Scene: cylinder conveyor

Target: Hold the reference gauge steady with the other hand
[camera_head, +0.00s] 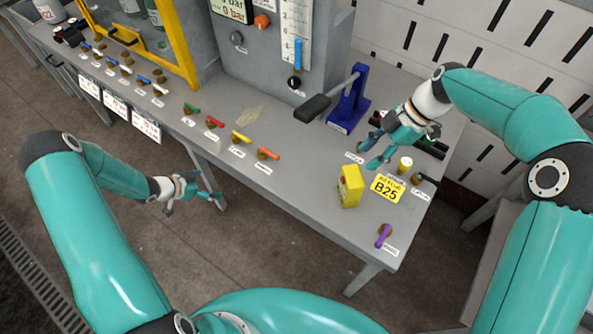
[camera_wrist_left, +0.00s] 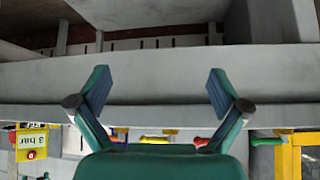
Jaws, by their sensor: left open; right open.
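A yellow block (camera_head: 350,186), which may be the reference gauge, stands upright on the grey bench's right part. In the left wrist view, a yellow item reading "3 bar" (camera_wrist_left: 31,139) shows at the left edge; it seems to be the same block. My left gripper (camera_head: 194,203) is open and empty in front of the bench's front edge, well left of the block. Its spread fingers show in the left wrist view (camera_wrist_left: 160,90), with nothing between them. My right gripper (camera_head: 386,150) is open above the bench's right end, behind and right of the block, apart from it.
A blue press (camera_head: 350,100) stands behind. Coloured levers (camera_head: 241,137) line the front edge. A grey panel (camera_head: 262,60) carries a bar display.

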